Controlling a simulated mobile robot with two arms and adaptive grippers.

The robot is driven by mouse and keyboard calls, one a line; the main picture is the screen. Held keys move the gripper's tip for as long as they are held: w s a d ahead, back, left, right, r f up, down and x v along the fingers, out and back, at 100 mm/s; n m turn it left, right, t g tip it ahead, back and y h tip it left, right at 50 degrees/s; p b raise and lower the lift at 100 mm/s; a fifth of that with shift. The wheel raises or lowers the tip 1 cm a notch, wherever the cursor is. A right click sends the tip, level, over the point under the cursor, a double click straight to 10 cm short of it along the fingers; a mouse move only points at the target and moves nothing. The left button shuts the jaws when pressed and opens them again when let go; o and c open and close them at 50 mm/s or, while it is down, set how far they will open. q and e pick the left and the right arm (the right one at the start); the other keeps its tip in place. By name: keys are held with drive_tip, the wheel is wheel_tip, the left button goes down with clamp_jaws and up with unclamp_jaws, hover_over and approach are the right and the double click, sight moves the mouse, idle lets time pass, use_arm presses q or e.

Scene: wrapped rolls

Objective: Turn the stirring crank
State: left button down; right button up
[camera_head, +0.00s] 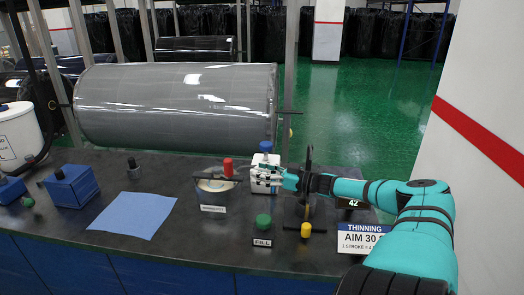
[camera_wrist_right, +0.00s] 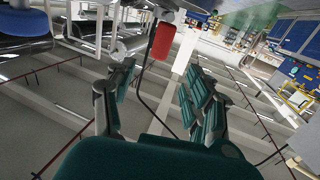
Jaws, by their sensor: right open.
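The stirring crank is a dark bar across the top of a pale labelled pot (camera_head: 213,192), with an upright red handle (camera_head: 228,167) near the bar's right end. The red handle also shows in the right wrist view (camera_wrist_right: 162,40), ahead of the fingers and roughly between them. My teal right gripper (camera_head: 282,179) reaches in from the right, a short way to the right of the handle and apart from it. Its fingers (camera_wrist_right: 160,88) are spread and empty in the wrist view. My left gripper does not show in either view.
A white device with a blue top (camera_head: 265,172) stands close by the right gripper. A green FILL knob (camera_head: 263,222), a yellow knob (camera_head: 306,229) and a THINNING sign (camera_head: 363,238) are at the front. A blue sheet (camera_head: 135,214) lies left. A large wrapped roll (camera_head: 175,105) is behind.

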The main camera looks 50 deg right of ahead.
drive_tip(key=shift+c, duration=0.2)
